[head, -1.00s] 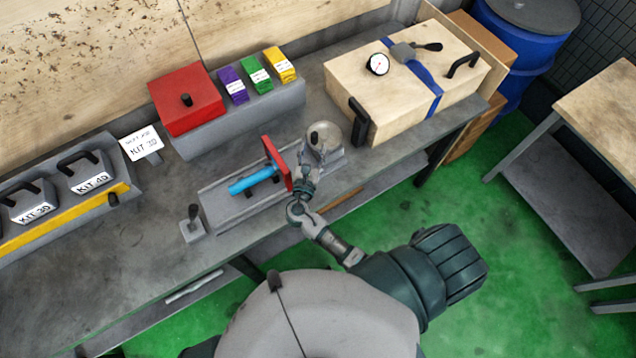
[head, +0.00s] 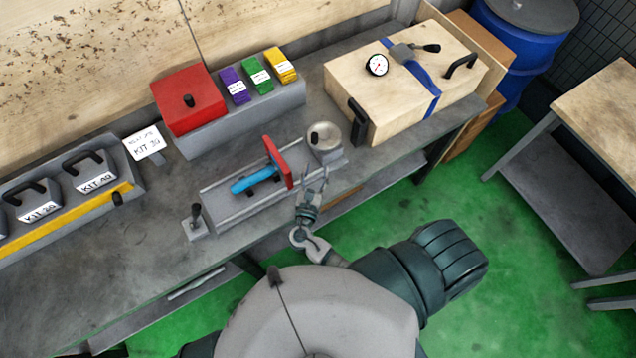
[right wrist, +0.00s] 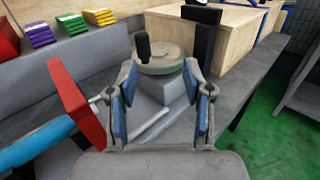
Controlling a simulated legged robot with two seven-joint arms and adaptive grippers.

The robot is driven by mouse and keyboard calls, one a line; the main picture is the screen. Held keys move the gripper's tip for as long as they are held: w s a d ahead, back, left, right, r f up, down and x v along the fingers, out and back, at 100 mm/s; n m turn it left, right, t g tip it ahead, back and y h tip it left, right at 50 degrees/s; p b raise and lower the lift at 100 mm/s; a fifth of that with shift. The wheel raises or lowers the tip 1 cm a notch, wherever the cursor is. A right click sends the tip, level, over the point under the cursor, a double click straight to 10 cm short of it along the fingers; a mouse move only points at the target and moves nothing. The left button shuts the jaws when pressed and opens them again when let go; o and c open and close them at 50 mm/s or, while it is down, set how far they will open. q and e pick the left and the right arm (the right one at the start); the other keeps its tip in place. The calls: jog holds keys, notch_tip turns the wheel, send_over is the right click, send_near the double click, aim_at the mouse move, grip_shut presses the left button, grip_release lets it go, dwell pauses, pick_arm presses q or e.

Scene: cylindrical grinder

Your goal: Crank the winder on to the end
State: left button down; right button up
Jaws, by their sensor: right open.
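The winder (head: 325,148) is a round grey disc with a short black crank knob (head: 314,136), at the right end of the grinder on the bench. In the right wrist view the winder (right wrist: 165,62) lies straight ahead, and its black knob (right wrist: 142,46) stands upright at the disc's left side. My right gripper (head: 314,178) is open and empty, just in front of the winder and apart from it. In the right wrist view its fingers (right wrist: 160,92) are spread, with the disc beyond them. My left gripper is out of view.
A red plate (head: 277,163) and blue cylinder (head: 255,181) sit on the grinder bed just left of my right gripper. A wooden box (head: 400,85) stands close behind and right of the winder. A small lever (head: 195,220) is at the bench's front edge.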

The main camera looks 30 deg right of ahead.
jog(key=shift+s+a+p, duration=0.15)
jog(key=shift+s+a, duration=0.1)
jog(key=shift+s, duration=0.45)
jog(key=shift+s+a+p, duration=0.15)
jog(key=shift+s+a, duration=0.1)
jog(key=shift+s, duration=0.45)
jog(key=shift+s+a+p, duration=0.15)
jog(key=shift+s+a, duration=0.1)
jog(key=shift+s, duration=0.45)
jog(key=v, duration=0.7)
jog(key=shift+s+a, duration=0.2)
jog(key=shift+a, duration=0.05)
